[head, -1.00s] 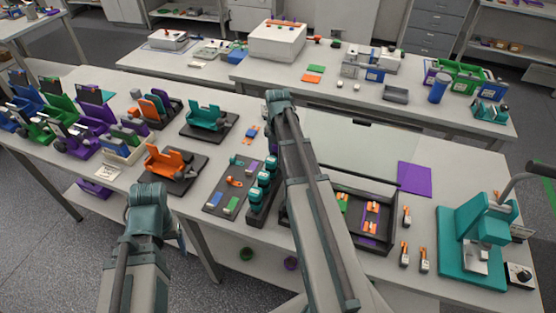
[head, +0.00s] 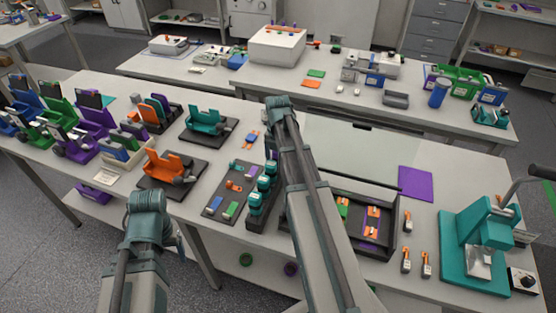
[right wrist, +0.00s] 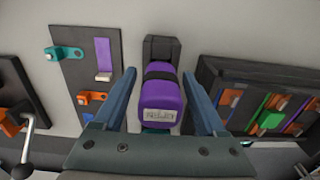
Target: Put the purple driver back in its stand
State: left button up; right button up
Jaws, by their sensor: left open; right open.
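The purple driver (right wrist: 160,95) stands between the two open fingers of my right gripper (right wrist: 160,100) in the right wrist view, with a small label on its face. It appears to sit in the black stand (right wrist: 161,48), whose end shows just beyond it. Whether the fingers touch the driver is not clear. In the head view the dark stand (head: 256,222) carries teal drivers (head: 265,183), and my right arm hides its far part, the purple driver and my right gripper. My left gripper (head: 178,243) is low at the table's front edge, mostly behind its own arm, and empty.
Left of the stand lies a dark mat (head: 214,208) with clips and coloured blocks. Right of it is a black tray (head: 386,246) with coloured parts. A teal press (head: 462,255) stands at the right. Orange (head: 163,166) and teal (head: 207,122) fixtures stand at the left.

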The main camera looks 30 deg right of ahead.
notch_tip(320, 180, up, 12)
jog(key=p, duration=1.2)
jog(key=shift+r, duration=0.15)
jog(key=shift+a, duration=0.15)
jog(key=s+a+m, duration=0.5)
jog(key=a+m, duration=0.2)
jog(key=a, duration=0.3)
jog(key=s+a+m, duration=0.6)
jog(key=a+m, duration=0.2)
jog(key=a, duration=0.2)
jog(key=s+a+m+h, duration=0.1)
jog(key=s+a+m, duration=0.4)
jog(key=a, duration=0.5)
jog(key=shift+s+a+m, duration=0.15)
jog(key=shift+s+m, duration=0.15)
jog(key=shift+m, duration=0.9)
notch_tip(320, 180, down, 11)
jog(key=b, duration=1)
jog(key=shift+r+b, duration=0.15)
jog(key=shift+b, duration=0.15)
